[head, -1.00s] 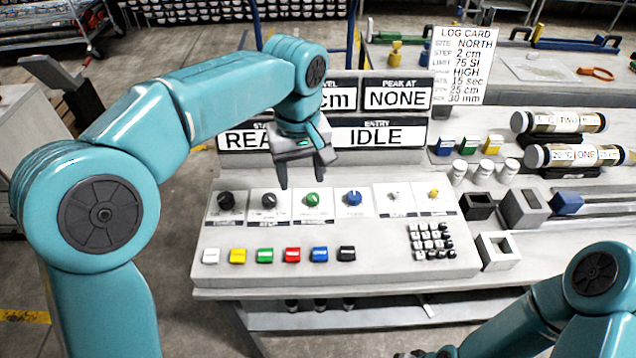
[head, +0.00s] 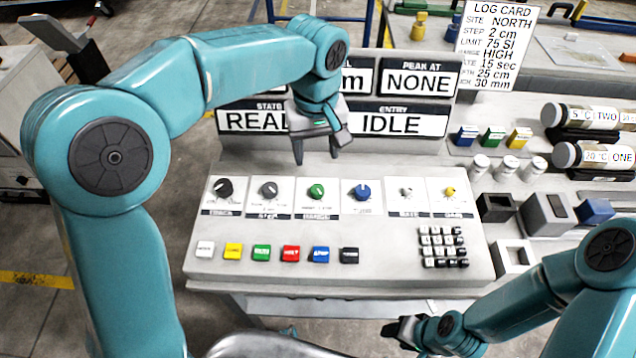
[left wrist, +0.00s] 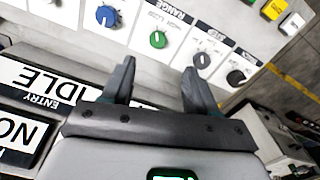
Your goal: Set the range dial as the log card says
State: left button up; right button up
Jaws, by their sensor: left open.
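The range dial is a green knob (head: 317,191) on a white plate labelled RANGE, third from the left in the dial row. It also shows in the left wrist view (left wrist: 158,39), where its pointer setting is too small to read. The log card (head: 497,45) at upper right reads HIGH on its range line. My left gripper (head: 322,153) is open and empty, above the back of the console, behind the green knob and apart from it. In the left wrist view the knob lies beyond the gap between its fingers (left wrist: 157,70). My right gripper (head: 405,332) is low, before the console.
Black (head: 224,189), grey (head: 269,189) and blue (head: 362,192) knobs flank the range dial. Coloured buttons (head: 291,253) and a keypad (head: 442,247) lie in front. Display panels (head: 404,121) rise behind the left gripper. Core tubes (head: 590,117) and small blocks stand at right.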

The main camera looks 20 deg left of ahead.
aim_at(318, 190)
pick_arm(q)
jog(key=f, duration=0.8)
jog(key=w+f, duration=0.1)
jog(key=f, duration=0.4)
jog(key=shift+s+r, duration=0.15)
jog(key=shift+s, duration=0.2)
jog(key=shift+w, duration=0.2)
jog(key=c, duration=1.1)
